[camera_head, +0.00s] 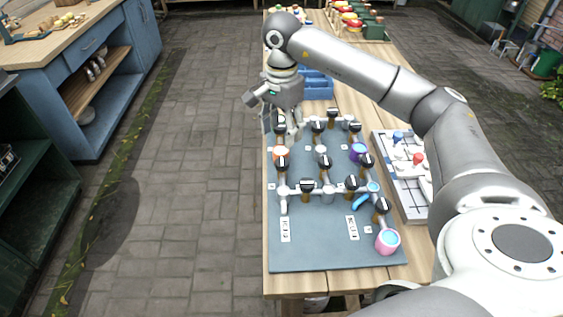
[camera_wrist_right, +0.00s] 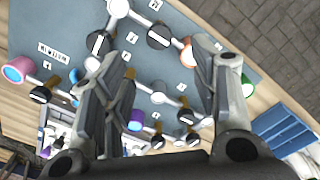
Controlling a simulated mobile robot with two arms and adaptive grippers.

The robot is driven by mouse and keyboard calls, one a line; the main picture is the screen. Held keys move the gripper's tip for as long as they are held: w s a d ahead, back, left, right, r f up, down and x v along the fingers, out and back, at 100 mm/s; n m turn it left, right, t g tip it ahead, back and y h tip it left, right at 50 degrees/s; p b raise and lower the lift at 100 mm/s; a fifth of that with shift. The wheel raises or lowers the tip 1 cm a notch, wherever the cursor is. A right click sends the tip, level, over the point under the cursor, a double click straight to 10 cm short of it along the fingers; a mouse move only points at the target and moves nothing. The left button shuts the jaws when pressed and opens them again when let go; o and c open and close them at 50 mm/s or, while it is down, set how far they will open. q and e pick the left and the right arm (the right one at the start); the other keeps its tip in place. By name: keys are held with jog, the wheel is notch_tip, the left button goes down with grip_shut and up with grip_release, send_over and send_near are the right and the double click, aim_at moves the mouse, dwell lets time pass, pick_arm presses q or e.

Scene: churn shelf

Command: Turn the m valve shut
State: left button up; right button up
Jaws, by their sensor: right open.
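A blue-grey panel (camera_head: 315,245) lies on the wooden bench, carrying white pipes and several black valve knobs with pale bars. The letters beside the knobs are too small to read surely, so I cannot tell which is the m valve. My right gripper (camera_head: 281,126) is open over the panel's far left corner and hides part of it. In the wrist view, a black knob (camera_wrist_right: 158,37) shows between the spread fingers of the right gripper (camera_wrist_right: 157,54). I cannot tell whether the fingers touch it; nothing is visibly gripped. My left gripper is not in view.
A pink cup-like end (camera_head: 387,241) sits at the panel's near right corner. A pale board with blue and red knobs (camera_head: 405,170) lies to the right. A blue bin (camera_head: 318,87) stands beyond the panel. Paved floor is clear to the left.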

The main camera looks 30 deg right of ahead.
aim_at(282, 161)
notch_tip(282, 161, down, 9)
jog(key=shift+s+r+p, duration=0.1)
jog(key=shift+r+p, duration=0.1)
jog(key=shift+p, duration=0.8)
jog(key=shift+f, duration=0.75)
jog(key=shift+c, duration=0.5)
jog(key=c, duration=1)
